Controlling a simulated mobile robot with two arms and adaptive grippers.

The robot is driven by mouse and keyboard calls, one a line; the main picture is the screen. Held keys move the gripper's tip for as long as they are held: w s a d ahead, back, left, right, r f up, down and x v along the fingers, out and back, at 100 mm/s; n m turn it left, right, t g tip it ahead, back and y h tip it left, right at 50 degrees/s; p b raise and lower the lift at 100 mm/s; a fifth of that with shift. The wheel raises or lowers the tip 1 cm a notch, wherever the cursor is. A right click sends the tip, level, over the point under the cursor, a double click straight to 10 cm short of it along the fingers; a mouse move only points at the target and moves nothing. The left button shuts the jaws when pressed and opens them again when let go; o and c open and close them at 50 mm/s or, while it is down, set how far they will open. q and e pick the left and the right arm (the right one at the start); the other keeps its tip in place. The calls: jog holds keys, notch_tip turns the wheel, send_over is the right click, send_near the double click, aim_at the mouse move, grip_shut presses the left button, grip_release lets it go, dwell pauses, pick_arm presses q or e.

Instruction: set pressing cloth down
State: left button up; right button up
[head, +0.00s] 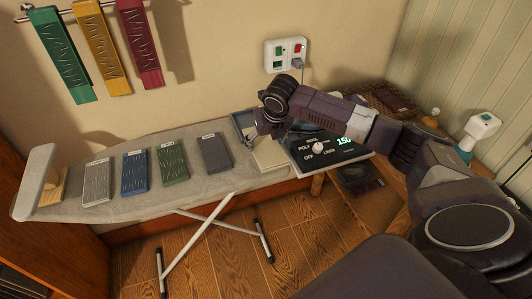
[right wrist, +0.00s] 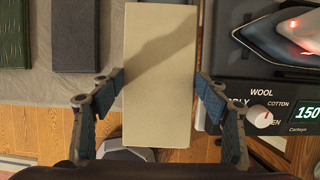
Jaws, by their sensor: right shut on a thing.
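The pressing cloth, a flat cream rectangular block, (right wrist: 160,60) fills the middle of the right wrist view. In the head view it shows at the right end of the ironing board (head: 270,156). My right gripper (right wrist: 160,82) is shut on it, with one blue-padded finger at each long side. In the head view my right gripper (head: 257,138) partly hides the cloth. The cloth's near end reaches past the board's front edge. I cannot tell whether its underside touches the board. My left gripper is not in view.
The grey ironing board (head: 110,207) holds several folded cloths, including a dark grey one (head: 214,153) left of the cream one. A white upright piece (head: 36,180) stands at the board's left end.

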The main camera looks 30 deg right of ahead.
notch_tip(320, 180, down, 6)
jog(key=shift+f+p, duration=0.1)
jog(key=shift+p, duration=0.3)
jog(key=o, duration=1.2)
jog(key=shift+c, duration=0.2)
jog(key=shift+r, duration=0.2)
jog(key=b+v, duration=0.1)
jog(key=v, duration=1)
jog(key=shift+s+a+r, duration=0.1)
jog(key=shift+s+r, duration=0.2)
jog(key=shift+r, duration=0.05)
